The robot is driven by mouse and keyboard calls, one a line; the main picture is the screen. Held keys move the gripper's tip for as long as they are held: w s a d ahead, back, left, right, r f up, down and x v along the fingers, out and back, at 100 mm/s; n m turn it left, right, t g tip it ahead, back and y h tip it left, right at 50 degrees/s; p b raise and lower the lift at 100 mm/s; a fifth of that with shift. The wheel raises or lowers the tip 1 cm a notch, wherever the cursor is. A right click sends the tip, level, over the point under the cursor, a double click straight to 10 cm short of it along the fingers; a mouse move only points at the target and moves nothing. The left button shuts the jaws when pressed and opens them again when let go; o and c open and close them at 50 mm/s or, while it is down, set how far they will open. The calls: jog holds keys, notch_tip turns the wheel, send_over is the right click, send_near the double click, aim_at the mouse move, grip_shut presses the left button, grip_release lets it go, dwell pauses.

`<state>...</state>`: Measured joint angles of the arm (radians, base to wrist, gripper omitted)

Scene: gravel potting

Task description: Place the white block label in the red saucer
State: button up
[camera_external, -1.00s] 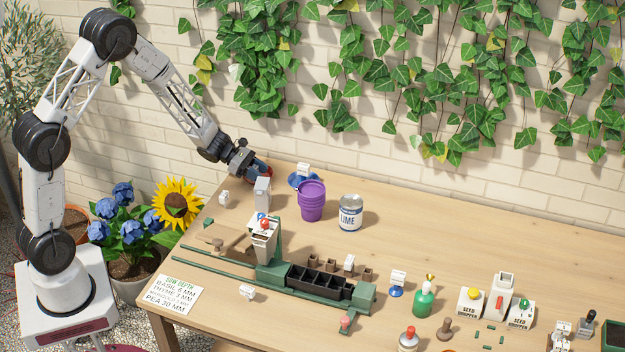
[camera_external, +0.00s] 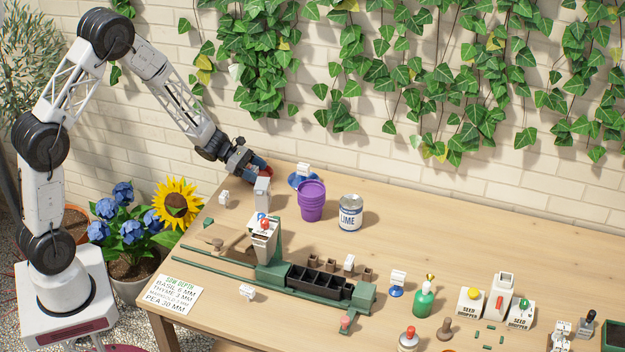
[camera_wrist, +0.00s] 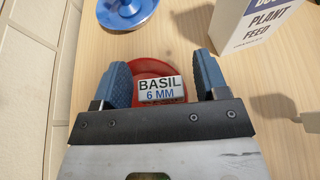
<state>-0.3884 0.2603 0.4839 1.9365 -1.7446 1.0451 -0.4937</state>
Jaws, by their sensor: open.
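The white block label (camera_wrist: 162,89), reading BASIL 6 MM, lies face up in the red saucer (camera_wrist: 150,68) in the wrist view. My gripper (camera_wrist: 164,76) is open, with one blue finger on each side of the label and clear space between fingers and label. The saucer's lower part is hidden behind the gripper body. In the external view my gripper (camera_external: 251,169) is at the far left corner of the table, and it mostly covers the red saucer there. The label cannot be made out in that view.
A white plant feed box (camera_wrist: 250,22) stands close on the right in the wrist view. A blue saucer (camera_wrist: 127,10) lies beyond. A purple pot (camera_external: 311,201) and a lime tin (camera_external: 350,213) stand further right. The brick wall (camera_wrist: 25,70) is close on the left.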

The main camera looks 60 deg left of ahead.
jog(key=v, duration=1.1)
jog(key=shift+r, duration=0.1)
dwell(0.6)
jog(key=s+d+r+m+g+y, duration=0.1)
jog(key=s+d+r+m+g, duration=0.6)
jog(key=s+d+r+m, duration=0.85)
jog(key=s+d+r+m+y, duration=0.2)
jog(key=s+m+y, duration=0.1)
jog(key=s, duration=0.4)
jog(key=s+d+r+m+y, duration=0.2)
jog(key=s+r+m, duration=0.1)
jog(key=s, duration=0.4)
jog(key=s+d+r+m+y, duration=0.2)
jog(key=s+r+m+y, duration=0.1)
jog(key=s+m, duration=0.2)
jog(key=s, duration=0.2)
jog(key=shift+s+m+y, duration=0.3)
jog(key=shift+s+m, duration=0.05)
